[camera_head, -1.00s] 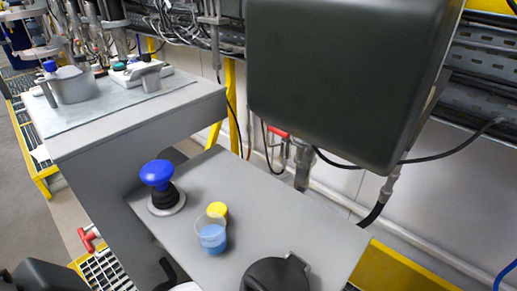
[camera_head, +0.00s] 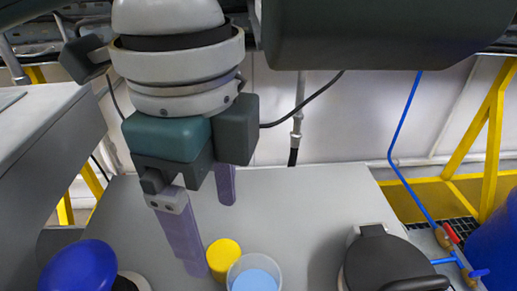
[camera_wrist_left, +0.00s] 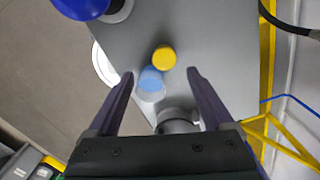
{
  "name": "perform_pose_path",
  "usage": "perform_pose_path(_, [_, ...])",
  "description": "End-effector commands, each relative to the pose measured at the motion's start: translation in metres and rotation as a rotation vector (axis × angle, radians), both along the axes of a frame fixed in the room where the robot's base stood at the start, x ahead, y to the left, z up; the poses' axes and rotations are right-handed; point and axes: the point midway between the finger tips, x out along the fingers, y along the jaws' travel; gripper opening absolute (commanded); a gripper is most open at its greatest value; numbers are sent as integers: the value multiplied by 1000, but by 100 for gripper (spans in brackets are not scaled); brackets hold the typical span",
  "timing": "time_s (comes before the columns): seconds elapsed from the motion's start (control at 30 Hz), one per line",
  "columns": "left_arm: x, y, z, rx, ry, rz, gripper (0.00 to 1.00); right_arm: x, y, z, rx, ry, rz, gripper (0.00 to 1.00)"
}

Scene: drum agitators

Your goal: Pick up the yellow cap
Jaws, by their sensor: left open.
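The yellow cap (camera_head: 223,257) stands on the grey table top (camera_head: 290,200), right beside a clear cup with blue contents (camera_head: 254,277). My left gripper (camera_head: 211,236) is open and empty, its purple fingers pointing down close to the cap. In the head view one finger shows just left of the cap, the other farther back. In the left wrist view the cap (camera_wrist_left: 164,57) lies a little beyond the fingertips, between their lines. The cup (camera_wrist_left: 151,84) shows between the fingers there. I cannot tell the fingertip height above the table. My right gripper is not in view.
A blue mushroom-shaped knob (camera_head: 78,268) stands at the left front. A dark round lid with a handle (camera_head: 388,264) is to the right of the cup. A dark box hangs above the table (camera_head: 385,35).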

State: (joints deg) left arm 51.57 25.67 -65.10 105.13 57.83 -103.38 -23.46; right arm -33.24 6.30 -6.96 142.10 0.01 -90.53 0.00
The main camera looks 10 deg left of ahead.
Motion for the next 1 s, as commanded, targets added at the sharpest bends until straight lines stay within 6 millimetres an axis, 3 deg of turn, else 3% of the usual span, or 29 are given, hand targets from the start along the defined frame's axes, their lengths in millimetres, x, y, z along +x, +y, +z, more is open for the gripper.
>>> perform_pose_path(0.1, [-1,0,-22,1,3,1,85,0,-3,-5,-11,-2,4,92])
perform_pose_path(0.33, [2,1,-43,0,1,2,85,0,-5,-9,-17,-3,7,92])
perform_pose_path(0.6, [6,2,-82,-1,0,0,85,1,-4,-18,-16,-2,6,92])
perform_pose_path(0.87, [6,2,-86,-2,-2,-1,85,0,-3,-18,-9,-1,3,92])
perform_pose_path(1.0, [6,2,-85,-2,-2,0,73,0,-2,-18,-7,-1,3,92])
